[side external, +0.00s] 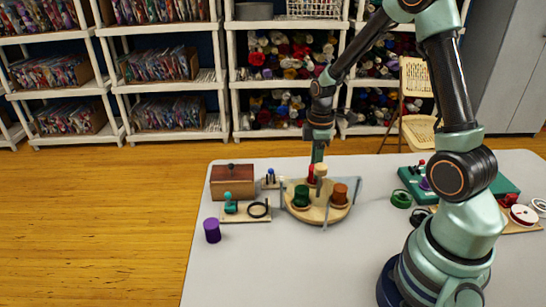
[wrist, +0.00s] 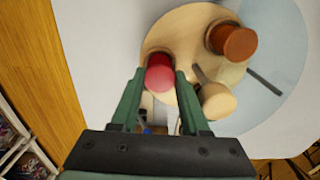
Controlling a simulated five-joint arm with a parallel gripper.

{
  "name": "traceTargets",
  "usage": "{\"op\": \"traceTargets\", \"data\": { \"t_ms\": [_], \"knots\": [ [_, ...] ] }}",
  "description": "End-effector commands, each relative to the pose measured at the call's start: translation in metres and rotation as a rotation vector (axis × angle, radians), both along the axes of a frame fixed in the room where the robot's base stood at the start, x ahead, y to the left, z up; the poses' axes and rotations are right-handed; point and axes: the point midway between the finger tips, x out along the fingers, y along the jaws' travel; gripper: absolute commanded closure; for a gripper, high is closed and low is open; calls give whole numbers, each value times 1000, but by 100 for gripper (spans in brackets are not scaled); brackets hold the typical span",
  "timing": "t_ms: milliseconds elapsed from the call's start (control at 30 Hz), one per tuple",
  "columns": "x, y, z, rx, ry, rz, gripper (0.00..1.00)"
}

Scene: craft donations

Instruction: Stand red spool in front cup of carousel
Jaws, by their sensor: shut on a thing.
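The red spool (side external: 311,174) is between the fingers of my gripper (side external: 316,164), which is shut on it. In the wrist view the red spool (wrist: 160,72) is over the edge of the round wooden carousel (wrist: 165,33). In the side view it is at the far side of the carousel (side external: 318,217), behind a green spool (side external: 301,196). Whether its base touches a cup is hidden. A brown spool (side external: 340,193) stands on the carousel's right, also in the wrist view (wrist: 233,41). A tan central knob (wrist: 216,101) stands beside my right finger.
A translucent bluish panel (side external: 352,188) surrounds part of the carousel. A wooden box (side external: 232,182), a small board (side external: 245,219) and a purple spool (side external: 212,230) are to its left. A green ring (side external: 401,199) lies right. The table's front is clear.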

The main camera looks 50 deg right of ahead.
Motion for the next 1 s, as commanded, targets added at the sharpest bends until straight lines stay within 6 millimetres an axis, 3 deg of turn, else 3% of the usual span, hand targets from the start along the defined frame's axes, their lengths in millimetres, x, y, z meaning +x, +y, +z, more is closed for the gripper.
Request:
{"op": "traceTargets", "data": {
  "t_ms": [267, 300, 400, 667, 1000],
  "knots": [
    [0, 0, -1, 0, 0, 0, 90],
    [0, 0, -1, 0, 0, 0, 51],
    [0, 0, -1, 0, 0, 0, 20],
    [-1, 1, 0, 1, 4, 1, 20],
    [-2, 1, 23, 2, 5, 1, 20]
  ]
}}
